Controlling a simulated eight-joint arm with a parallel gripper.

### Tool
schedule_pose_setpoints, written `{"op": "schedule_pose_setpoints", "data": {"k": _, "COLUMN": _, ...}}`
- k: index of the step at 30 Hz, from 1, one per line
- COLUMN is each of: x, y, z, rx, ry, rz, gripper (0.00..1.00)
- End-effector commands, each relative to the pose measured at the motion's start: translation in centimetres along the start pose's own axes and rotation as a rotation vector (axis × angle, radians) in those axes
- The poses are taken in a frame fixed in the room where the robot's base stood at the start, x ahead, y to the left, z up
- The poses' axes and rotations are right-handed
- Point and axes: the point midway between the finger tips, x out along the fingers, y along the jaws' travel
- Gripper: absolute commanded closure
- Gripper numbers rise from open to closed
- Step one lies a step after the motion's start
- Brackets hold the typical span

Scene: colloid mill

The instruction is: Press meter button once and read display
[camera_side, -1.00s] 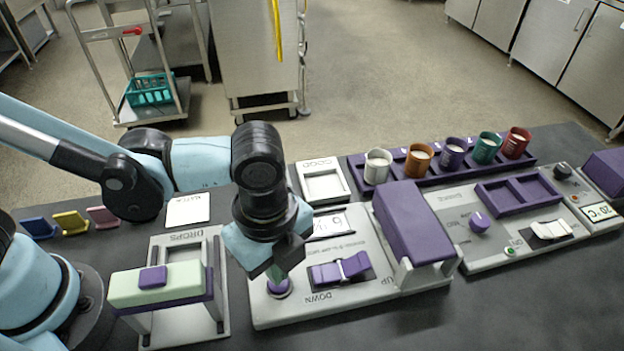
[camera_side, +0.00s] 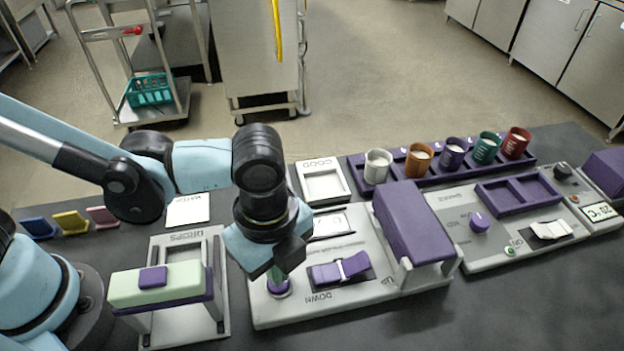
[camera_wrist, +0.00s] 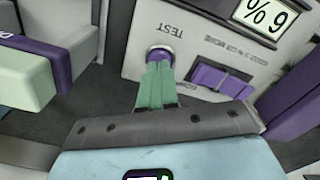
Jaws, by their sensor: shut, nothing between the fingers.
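The meter (camera_side: 378,297) is a light grey panel on the dark bench. Its round purple button (camera_side: 279,291), marked TEST in the wrist view, is at the panel's left end. My gripper (camera_side: 277,277) is shut and empty. Its green fingertips (camera_wrist: 158,68) are at the button (camera_wrist: 160,53) and cover part of its top; whether they press it down I cannot tell. In the side view the display (camera_side: 333,223) is too small and partly hidden to read.
A purple-and-white switch (camera_side: 340,269) and a tall purple block (camera_side: 412,222) stand right of the button. The pale green DROPS stand (camera_side: 160,290) is close on the left. Several coloured cups (camera_side: 420,157) stand in a purple rack behind.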

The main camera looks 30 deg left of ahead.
Motion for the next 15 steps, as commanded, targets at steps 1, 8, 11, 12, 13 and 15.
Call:
{"op": "schedule_pose_setpoints", "data": {"k": 1, "x": 0.07, "y": -0.01, "z": -0.01, "rx": 0.0, "ry": 0.0, "rz": 0.0, "gripper": 1.0}}
{"op": "schedule_pose_setpoints", "data": {"k": 8, "x": 0.32, "y": -0.01, "z": -0.01, "rx": 0.0, "ry": 0.0, "rz": 0.0, "gripper": 1.0}}
{"op": "schedule_pose_setpoints", "data": {"k": 11, "x": 0.43, "y": -0.01, "z": 0.0, "rx": 0.0, "ry": 0.0, "rz": 0.0, "gripper": 1.0}}
{"op": "schedule_pose_setpoints", "data": {"k": 12, "x": 0.48, "y": 0.0, "z": 0.0, "rx": 0.0, "ry": 0.0, "rz": 0.0, "gripper": 1.0}}
{"op": "schedule_pose_setpoints", "data": {"k": 13, "x": 0.51, "y": 0.0, "z": 0.0, "rx": 0.0, "ry": 0.0, "rz": 0.0, "gripper": 1.0}}
{"op": "schedule_pose_setpoints", "data": {"k": 15, "x": 0.58, "y": 0.0, "z": 0.0, "rx": 0.0, "ry": 0.0, "rz": 0.0, "gripper": 1.0}}
